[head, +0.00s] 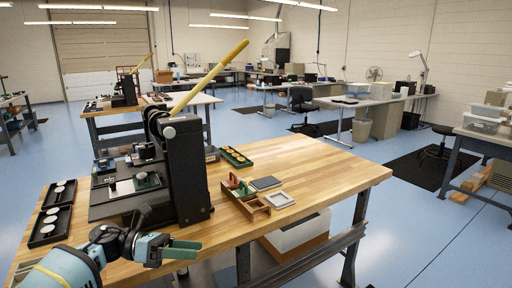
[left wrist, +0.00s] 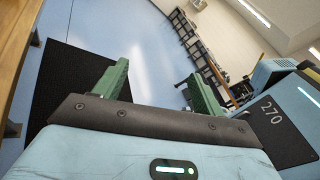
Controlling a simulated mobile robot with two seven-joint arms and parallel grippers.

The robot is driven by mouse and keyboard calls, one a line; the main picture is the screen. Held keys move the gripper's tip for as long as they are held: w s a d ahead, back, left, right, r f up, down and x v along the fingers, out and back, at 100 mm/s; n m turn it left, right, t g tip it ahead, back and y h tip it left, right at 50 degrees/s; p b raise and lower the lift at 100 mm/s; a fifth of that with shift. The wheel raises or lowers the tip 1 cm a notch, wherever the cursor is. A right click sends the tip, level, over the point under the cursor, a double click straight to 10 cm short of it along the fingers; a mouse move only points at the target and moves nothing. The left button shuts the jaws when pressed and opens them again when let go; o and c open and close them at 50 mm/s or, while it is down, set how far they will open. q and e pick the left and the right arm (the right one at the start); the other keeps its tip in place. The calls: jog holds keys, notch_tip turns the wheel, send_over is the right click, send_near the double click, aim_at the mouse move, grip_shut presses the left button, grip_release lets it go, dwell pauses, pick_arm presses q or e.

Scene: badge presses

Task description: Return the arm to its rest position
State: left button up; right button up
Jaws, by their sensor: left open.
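My left gripper (head: 184,249) is at the front left edge of the wooden table, low in front of the black badge press (head: 188,170). Its green fingers are apart with nothing between them. In the left wrist view the open fingers (left wrist: 155,85) point out over blue floor and a dark mat, with the table edge at the far left. The press stands upright with its yellow lever (head: 212,75) slanting up to the right. My right gripper is in neither view.
Black trays with pale discs (head: 50,226) lie left of the press. The table's right part (head: 335,172) is clear.

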pick_arm(q)
jog(key=s+d+f+n+t+y, duration=0.1)
jog(key=s+f+n+t+y, duration=0.1)
jog(key=s+f+n+t, duration=0.5)
jog(key=s+d+f+n+t+y+p, duration=0.1)
jog(key=d+f+n+t, duration=0.2)
jog(key=n, duration=0.8)
jog(key=s+f+n+t+y, duration=0.2)
jog(key=s+f+n+t, duration=0.3)
jog(key=f+n, duration=0.3)
jog(key=s+a+f+n+g+y, duration=0.2)
jog(key=s+n, duration=0.4)
jog(key=s, duration=0.3)
jog(key=s+a+f+n+g+y, duration=0.2)
jog(key=s+f+n, duration=0.4)
jog(key=s, duration=0.3)
jog(key=s+a+f+n+g+y, duration=0.3)
jog(key=s+a+f+n+y, duration=0.1)
jog(key=s+n, duration=0.3)
jog(key=shift+s+f+y+p, duration=0.45)
jog(key=shift+s+f+y, duration=0.4)
jog(key=shift+s, duration=0.4)
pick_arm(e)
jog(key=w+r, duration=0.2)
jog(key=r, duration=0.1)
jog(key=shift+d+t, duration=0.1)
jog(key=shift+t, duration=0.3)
